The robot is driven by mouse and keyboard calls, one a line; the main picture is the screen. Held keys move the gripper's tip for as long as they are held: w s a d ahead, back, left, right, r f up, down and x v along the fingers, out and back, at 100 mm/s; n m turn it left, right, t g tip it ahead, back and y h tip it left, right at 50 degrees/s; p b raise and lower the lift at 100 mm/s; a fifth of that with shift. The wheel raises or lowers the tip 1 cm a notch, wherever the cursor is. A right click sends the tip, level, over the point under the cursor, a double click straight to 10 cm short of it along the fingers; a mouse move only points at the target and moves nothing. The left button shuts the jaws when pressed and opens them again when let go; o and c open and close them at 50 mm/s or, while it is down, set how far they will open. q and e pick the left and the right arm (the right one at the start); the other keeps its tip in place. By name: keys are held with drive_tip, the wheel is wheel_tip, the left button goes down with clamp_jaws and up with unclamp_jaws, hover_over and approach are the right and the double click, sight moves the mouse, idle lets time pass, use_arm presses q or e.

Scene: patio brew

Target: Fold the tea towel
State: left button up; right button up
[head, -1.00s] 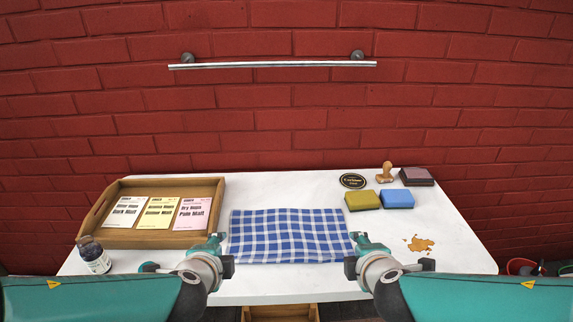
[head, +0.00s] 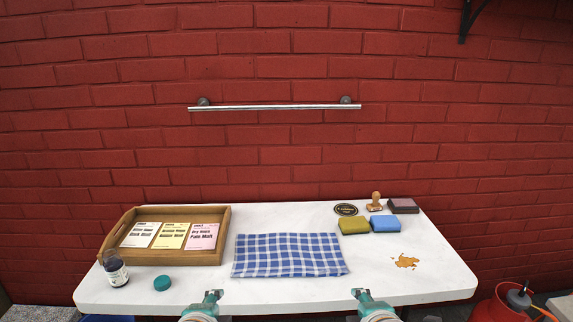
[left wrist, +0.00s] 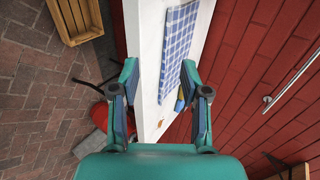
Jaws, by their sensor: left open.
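The tea towel (head: 288,255), blue and white checked, lies as a neat wide rectangle at the middle front of the white table (head: 270,293). I cannot tell how many layers it has. It also shows in the left wrist view (left wrist: 179,40), beyond the fingers. My left gripper (head: 212,296) is at the table's front edge, nearer than the towel's left end and apart from it. In the left wrist view its fingers (left wrist: 159,68) are wide apart with nothing between them. My right gripper (head: 360,293) is near the front edge, right of the towel; its jaws are unclear.
A wooden tray (head: 146,257) with several malt packets is at left, with a dark bottle (head: 116,270) and a teal lid (head: 162,284) in front. Sponges (head: 385,223) and a stamp (head: 375,200) are at the back right, a brown spill (head: 405,261) at right. A rail (head: 275,107) is on the wall.

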use_arm(q)
drive_tip(key=s+d+f+n+g+h+p, duration=0.1)
drive_tip(key=s+f+n+g+h+p, duration=0.3)
drive_tip(key=s+f+n+g+p, duration=0.6)
drive_tip(key=s+f+n, duration=0.9)
drive_tip(key=s+f, duration=0.2)
drive_tip(key=f, duration=0.3)
drive_tip(key=shift+s+f+n, duration=0.3)
drive_tip(key=shift+s+f, duration=0.05)
drive_tip(key=shift+s, duration=0.05)
use_arm(e)
drive_tip(key=s+a+f+m+g+y, duration=0.1)
drive_tip(key=s+f+m+g, duration=0.4)
drive_tip(key=s+f+m, duration=0.5)
drive_tip(key=s+a+f+m+g+y, duration=0.1)
drive_tip(key=s+f+m+g, duration=0.4)
drive_tip(key=s+f+m, duration=0.5)
wheel_tip(320, 180, down, 5)
drive_tip(key=shift+s+a+r+m+y, duration=0.15)
drive_tip(key=shift+s+a+m+y, duration=0.15)
drive_tip(key=shift+s+y, duration=0.6)
